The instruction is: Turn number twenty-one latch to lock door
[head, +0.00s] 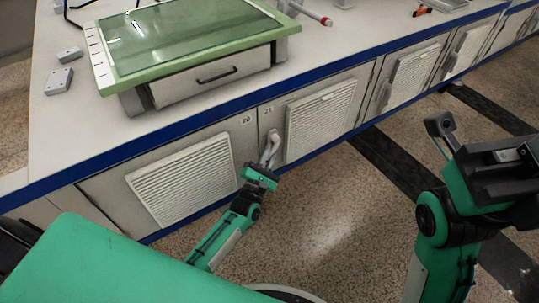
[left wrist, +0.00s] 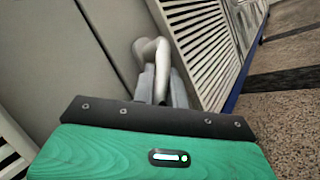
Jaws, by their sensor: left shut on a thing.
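The latch (head: 272,146) is a pale, bent handle on the front of the cabinet door marked 21 (head: 268,111). In the left wrist view the latch (left wrist: 150,50) curves over from its mount, and its lower part runs down between my fingers. My left gripper (head: 267,164) is shut on this lower part; the left wrist view shows its two grey fingers (left wrist: 161,88) on either side. The fingers partly hide the handle's end. My right gripper (head: 478,150) is at the right of the head view, away from the doors; its jaw opening is unclear.
Louvred vents (head: 321,120) mark the row of cabinet doors. Door 20 (head: 184,180) is to the left. The worktop (head: 70,130) above has a blue edge and carries a green-framed glass tray (head: 185,40) and small grey blocks (head: 58,80). The speckled floor (head: 330,215) in front is clear.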

